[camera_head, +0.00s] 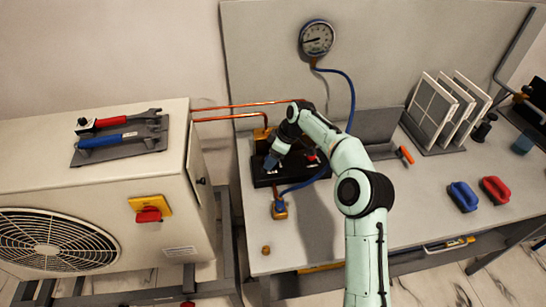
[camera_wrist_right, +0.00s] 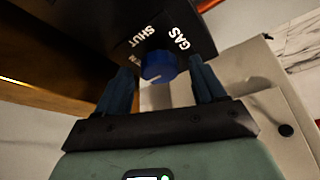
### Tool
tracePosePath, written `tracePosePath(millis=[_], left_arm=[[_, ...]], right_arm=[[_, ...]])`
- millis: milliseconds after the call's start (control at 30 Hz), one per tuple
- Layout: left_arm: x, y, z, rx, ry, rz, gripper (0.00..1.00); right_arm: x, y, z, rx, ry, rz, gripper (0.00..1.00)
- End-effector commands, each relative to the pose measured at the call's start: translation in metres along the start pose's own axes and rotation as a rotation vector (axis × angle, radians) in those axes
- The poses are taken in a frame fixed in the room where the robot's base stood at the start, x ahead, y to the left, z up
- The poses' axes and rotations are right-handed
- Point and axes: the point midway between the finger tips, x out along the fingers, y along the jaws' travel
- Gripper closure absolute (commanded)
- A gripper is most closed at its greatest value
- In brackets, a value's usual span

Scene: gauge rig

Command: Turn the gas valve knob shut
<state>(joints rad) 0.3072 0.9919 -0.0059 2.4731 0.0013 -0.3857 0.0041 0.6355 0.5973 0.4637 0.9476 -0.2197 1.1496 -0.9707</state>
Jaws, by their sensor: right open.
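The gas valve knob (camera_wrist_right: 158,66) is blue with a pale pointer line, on a black panel (camera_wrist_right: 185,28) with white "GAS" and "SHUT" lettering, in the right wrist view. The pointer is near the knob's lower edge, away from the "SHUT" word. My right gripper (camera_wrist_right: 161,70) is open, with one blue finger on each side of the knob. The left finger looks close to it; contact cannot be told. In the head view my right gripper (camera_head: 271,161) is over the black valve block (camera_head: 262,181) and hides the knob. My left gripper is out of view.
A dial gauge (camera_head: 316,39) hangs on the back panel with a blue hose (camera_head: 351,95). Copper pipes (camera_head: 240,106) run from the white fan unit (camera_head: 125,180). White filter panels (camera_head: 432,105) and blue and red brushes (camera_head: 463,196) sit to the right on the bench.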

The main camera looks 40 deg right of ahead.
Motion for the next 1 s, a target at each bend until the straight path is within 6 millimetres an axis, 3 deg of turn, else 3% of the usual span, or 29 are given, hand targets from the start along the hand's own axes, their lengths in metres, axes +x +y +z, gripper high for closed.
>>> tracePosePath(millis=[333, 500, 1000], left_arm=[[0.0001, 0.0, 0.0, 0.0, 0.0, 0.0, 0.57], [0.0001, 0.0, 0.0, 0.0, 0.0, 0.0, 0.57], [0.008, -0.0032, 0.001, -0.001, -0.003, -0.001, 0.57]], right_arm=[[0.0035, -0.0003, -0.0003, -0.001, 0.0, 0.0, 0.34], [0.0034, -0.0002, -0.0002, 0.0, 0.0, 0.0, 0.87], [0.0042, -0.0017, 0.0002, 0.102, -0.001, 0.043, 0.86]])
